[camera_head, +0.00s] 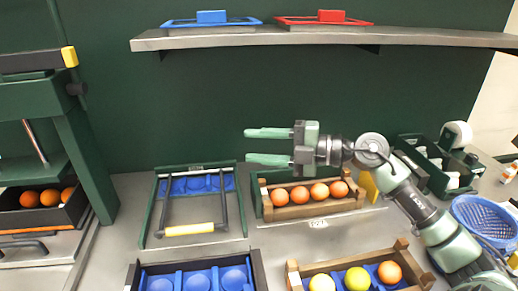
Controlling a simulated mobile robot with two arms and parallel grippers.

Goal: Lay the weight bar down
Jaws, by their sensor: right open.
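A bar with a pale yellow grip (190,230) and two dark side arms is at the front of a green frame (150,208), left of centre. I take it for the weight bar. The grip lies low across the frame's front, and the arms run back toward a blue cupped tray (195,185). My right gripper (262,146) is open and empty, its two pale green fingers pointing left. It appears above and to the right of the bar, apart from it. My left gripper is not in view.
A crate of oranges (310,210) stands below my right gripper. Another crate with yellow and orange fruit (293,277) and a blue-cupped tray (256,268) are in front. A press (85,150) stands left. A metal shelf (240,37) crosses above. A blue basket (455,205) is right.

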